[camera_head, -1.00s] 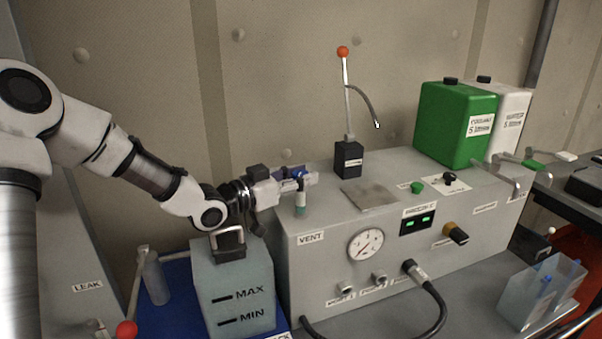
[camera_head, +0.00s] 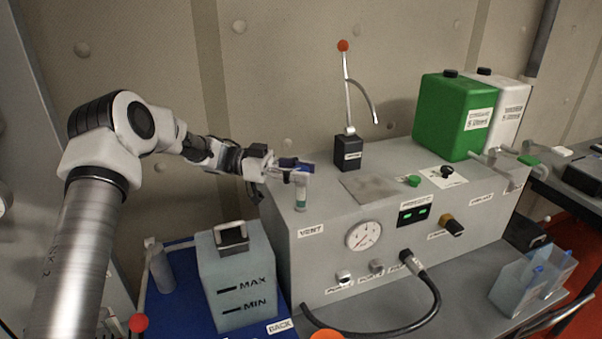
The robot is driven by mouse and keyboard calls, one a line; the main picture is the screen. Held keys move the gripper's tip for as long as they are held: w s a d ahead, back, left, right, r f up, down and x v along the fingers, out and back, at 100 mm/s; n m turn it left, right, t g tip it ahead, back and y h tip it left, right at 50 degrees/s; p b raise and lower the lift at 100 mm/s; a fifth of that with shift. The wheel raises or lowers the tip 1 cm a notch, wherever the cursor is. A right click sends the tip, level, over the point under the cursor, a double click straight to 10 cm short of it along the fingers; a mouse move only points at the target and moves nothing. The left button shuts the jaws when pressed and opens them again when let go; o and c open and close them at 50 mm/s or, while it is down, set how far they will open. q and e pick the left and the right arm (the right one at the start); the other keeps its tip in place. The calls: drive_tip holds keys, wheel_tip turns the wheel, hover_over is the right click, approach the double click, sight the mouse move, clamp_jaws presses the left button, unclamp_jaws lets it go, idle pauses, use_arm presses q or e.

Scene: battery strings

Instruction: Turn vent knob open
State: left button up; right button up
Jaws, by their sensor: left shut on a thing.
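The vent knob (camera_head: 301,188) stands upright at the left end of the grey machine's top, above the VENT label (camera_head: 311,231). It has a pale stem with a green band, and blue shows at its top. My left gripper (camera_head: 292,169) reaches in from the left and is shut on the top of the knob, its fingers lying roughly level. The fingers partly hide the knob's head, so its turn angle is hard to read. My right gripper is not in view.
A tank marked MAX and MIN (camera_head: 237,284) stands below my left arm. Green (camera_head: 455,118) and white canisters stand at the back right.

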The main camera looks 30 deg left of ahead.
use_arm(q)
drive_tip(key=shift+m+g+b, duration=0.3)
drive_tip(key=shift+m+g, duration=0.4)
drive_tip(key=shift+g, duration=0.4)
drive_tip(key=shift+r+g, duration=0.2)
drive_tip(key=shift+g, duration=0.1)
drive_tip(key=o, duration=1.2)
drive_tip(key=shift+c, duration=0.2)
drive_tip(key=shift+f, duration=0.1)
drive_tip(key=a, duration=1.2)
drive_tip(key=shift+s, duration=0.25)
drive_tip(key=shift+d, duration=0.1)
